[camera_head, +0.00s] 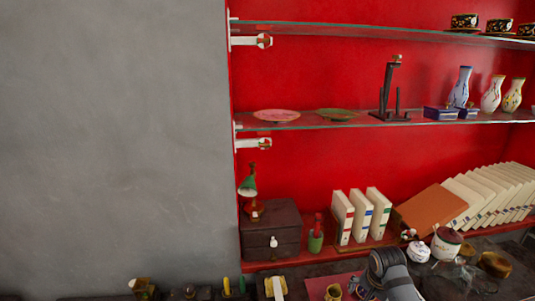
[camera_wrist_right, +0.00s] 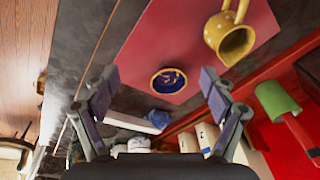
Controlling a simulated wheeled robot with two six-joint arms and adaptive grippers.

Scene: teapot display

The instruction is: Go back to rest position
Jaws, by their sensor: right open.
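My right gripper (camera_wrist_right: 158,88) is open in the right wrist view, with its two dark padded fingers spread wide and nothing between them. Past the fingertips, a small round blue dish (camera_wrist_right: 168,81) with a yellowish rim rests on a red mat (camera_wrist_right: 150,45). A yellow handled pot (camera_wrist_right: 231,38) stands on the mat to the right. In the head view my right arm shows at the bottom, right of centre, low over the dark counter, and its fingertips are hard to make out there. My left gripper is not in view.
Glass shelves (camera_head: 320,122) hold plates and vases against the red wall. Below are a dark drawer box (camera_head: 270,230), upright white books (camera_head: 343,218), and a white teapot (camera_head: 446,243) close right of my arm. Small items crowd the counter's front. A bare grey wall (camera_head: 115,140) fills the left.

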